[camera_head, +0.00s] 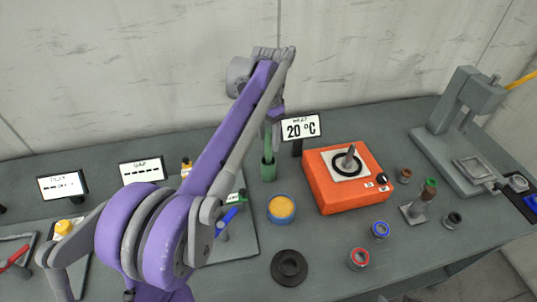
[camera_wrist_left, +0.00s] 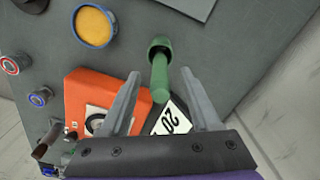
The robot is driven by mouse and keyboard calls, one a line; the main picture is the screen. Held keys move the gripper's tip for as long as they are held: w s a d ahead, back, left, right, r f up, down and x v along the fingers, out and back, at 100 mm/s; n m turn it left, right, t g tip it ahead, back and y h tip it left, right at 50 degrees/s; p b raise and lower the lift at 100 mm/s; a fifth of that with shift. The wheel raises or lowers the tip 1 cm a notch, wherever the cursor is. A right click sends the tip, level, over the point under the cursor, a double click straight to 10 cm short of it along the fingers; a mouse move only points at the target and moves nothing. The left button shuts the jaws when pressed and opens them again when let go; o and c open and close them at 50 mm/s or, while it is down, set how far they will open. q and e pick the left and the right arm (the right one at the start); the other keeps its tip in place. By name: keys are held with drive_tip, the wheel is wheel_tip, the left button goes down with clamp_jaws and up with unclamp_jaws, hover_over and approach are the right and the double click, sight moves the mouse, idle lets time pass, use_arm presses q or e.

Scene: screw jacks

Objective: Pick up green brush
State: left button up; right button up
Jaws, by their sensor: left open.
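The green brush (camera_head: 268,145) stands upright in a dark green cup (camera_head: 268,172) left of the orange heater. In the left wrist view the brush handle (camera_wrist_left: 160,82) points out of the cup (camera_wrist_left: 160,46) toward the gripper. My left gripper (camera_head: 273,122) is above the cup, partly hidden by my arm. In the wrist view its open fingers (camera_wrist_left: 160,74) lie on either side of the handle, with gaps on both sides. The brush's lower end is hidden in the cup. My right gripper is in neither view.
The orange heater (camera_head: 325,195) and its "20 °C" sign (camera_head: 301,128) stand close right of the cup. A blue-rimmed dish (camera_head: 281,218) is in front, with a black ring (camera_head: 289,270) nearer. A grey press (camera_head: 462,120) stands far right.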

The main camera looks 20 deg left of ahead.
sight(268, 156)
use_arm(q)
drive_tip(key=shift+f, duration=1.4)
clamp_jaws()
